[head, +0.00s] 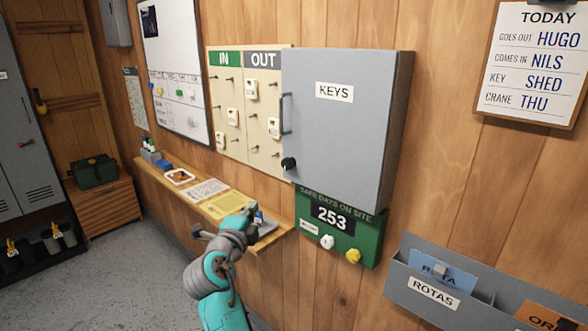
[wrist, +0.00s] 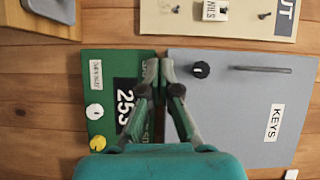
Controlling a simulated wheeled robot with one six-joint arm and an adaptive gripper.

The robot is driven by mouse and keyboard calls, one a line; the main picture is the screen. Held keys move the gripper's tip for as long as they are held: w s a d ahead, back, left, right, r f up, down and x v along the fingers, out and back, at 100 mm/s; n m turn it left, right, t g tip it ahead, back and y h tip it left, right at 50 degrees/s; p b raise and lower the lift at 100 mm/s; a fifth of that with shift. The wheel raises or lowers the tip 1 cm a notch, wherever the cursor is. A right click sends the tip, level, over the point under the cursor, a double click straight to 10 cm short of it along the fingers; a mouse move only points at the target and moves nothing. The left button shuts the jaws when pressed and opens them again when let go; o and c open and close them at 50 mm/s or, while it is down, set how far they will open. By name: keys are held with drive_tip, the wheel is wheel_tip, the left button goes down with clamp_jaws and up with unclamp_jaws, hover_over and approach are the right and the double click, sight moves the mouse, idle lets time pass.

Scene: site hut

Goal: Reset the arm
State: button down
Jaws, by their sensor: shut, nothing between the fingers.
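My gripper (wrist: 159,80) shows in the wrist view, its fingers close together and nothing held. It is in front of the wall, over the edge between the grey KEYS cabinet (wrist: 225,125) and the green safe-days sign (wrist: 105,75). I cannot tell how far it is from them. In the head view my teal and grey arm reaches up at bottom centre, in front of the shelf; its fingers are hard to make out. The KEYS cabinet (head: 340,135) is closed, with a handle and a black knob (head: 288,163).
The narrow shelf (head: 272,240) carries papers, a small tray (head: 179,177) and other small items. The IN/OUT board (head: 240,135) hangs left of the cabinet. The green sign (head: 310,235) is below it. A rota rack (head: 400,285) is at lower right. Floor (head: 130,270) at left is clear.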

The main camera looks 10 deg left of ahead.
drive_tip(key=s+d+f+n+g+y, duration=0.1)
drive_tip(key=s+d+f+n, duration=0.2)
drive_tip(key=s+d+f, duration=0.45)
drive_tip(key=s+d+f+n+y, duration=0.1)
drive_tip(key=s+d+f+n, duration=0.3)
drive_tip(key=f, duration=0.7)
drive_tip(key=s+d+f+n+g+y, duration=0.1)
drive_tip(key=s+d+f+n, duration=0.1)
drive_tip(key=d+f, duration=0.6)
drive_tip(key=s+d+f+n, duration=0.3)
drive_tip(key=s+d+f, duration=0.35)
drive_tip(key=s, duration=0.45)
drive_tip(key=s+d+f+n+g, duration=0.15)
drive_tip(key=s+d, duration=0.25)
drive_tip(key=s, duration=0.6)
drive_tip(key=s+d+n, duration=0.2)
drive_tip(key=s+d, duration=0.2)
drive_tip(key=s, duration=0.5)
drive_tip(key=s+d+r+n+h, duration=0.1)
drive_tip(key=s+d+r, duration=0.1)
drive_tip(key=s+r, duration=0.3)
drive_tip(key=s+d+r+n, duration=0.1)
drive_tip(key=s+r, duration=0.5)
drive_tip(key=s, duration=0.6)
drive_tip(key=shift+d+r+h, duration=0.25)
drive_tip(key=shift+d+h, duration=0.15)
drive_tip(key=shift+d, duration=0.15)
drive_tip(key=shift+n+t, duration=0.25)
